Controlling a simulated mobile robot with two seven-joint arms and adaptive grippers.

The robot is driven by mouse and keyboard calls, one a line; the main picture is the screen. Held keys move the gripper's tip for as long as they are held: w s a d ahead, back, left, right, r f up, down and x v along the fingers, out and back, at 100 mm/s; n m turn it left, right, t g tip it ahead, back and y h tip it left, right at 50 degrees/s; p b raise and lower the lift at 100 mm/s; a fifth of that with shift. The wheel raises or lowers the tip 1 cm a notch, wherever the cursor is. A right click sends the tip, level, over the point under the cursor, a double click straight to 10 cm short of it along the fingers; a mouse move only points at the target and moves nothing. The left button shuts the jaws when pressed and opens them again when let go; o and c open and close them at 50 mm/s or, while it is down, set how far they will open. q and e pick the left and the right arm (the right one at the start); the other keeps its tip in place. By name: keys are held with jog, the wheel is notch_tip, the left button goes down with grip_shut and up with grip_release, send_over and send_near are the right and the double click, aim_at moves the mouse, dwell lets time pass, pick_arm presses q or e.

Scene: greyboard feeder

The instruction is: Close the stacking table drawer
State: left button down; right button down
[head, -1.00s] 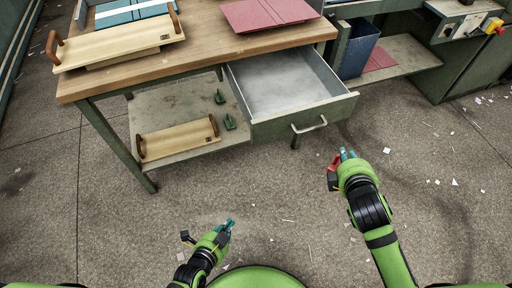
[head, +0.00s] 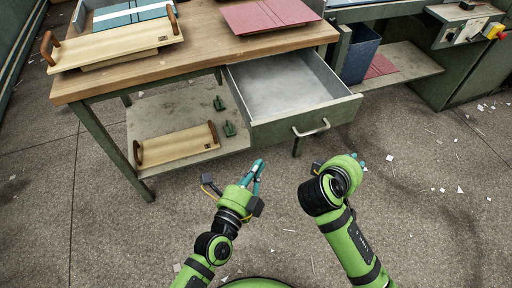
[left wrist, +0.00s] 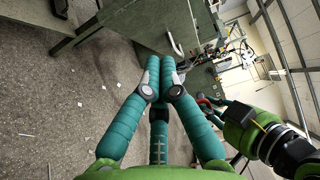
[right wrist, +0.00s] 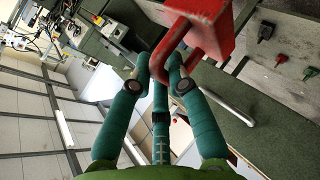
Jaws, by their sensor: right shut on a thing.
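The stacking table (head: 215,40) has a wooden top and green frame. Its drawer (head: 275,133) is pulled out at the front right, with an empty grey inside visible. A pale metal handle (head: 311,129) is on its green front. My left gripper (head: 257,175) is in front of the drawer, apart from it; its fingertips meet, empty, in the left wrist view (left wrist: 160,62). My right gripper (head: 358,160) is near the drawer's right corner. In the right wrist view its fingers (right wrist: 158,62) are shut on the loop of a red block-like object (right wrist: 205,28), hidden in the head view.
A wooden tray (head: 120,43) and red folder (head: 268,14) lie on the tabletop. Another tray (head: 178,144) and small green pieces lie on the lower shelf. A blue bin (head: 360,50) stands right of the table. The floor in front is open, with scattered scraps.

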aim_at(263, 136)
jog(key=shift+f, duration=0.1)
jog(key=shift+f+b, duration=0.2)
jog(key=shift+b, duration=0.1)
pick_arm(q)
jog(key=shift+w, duration=3.25)
jog(key=shift+a, duration=0.1)
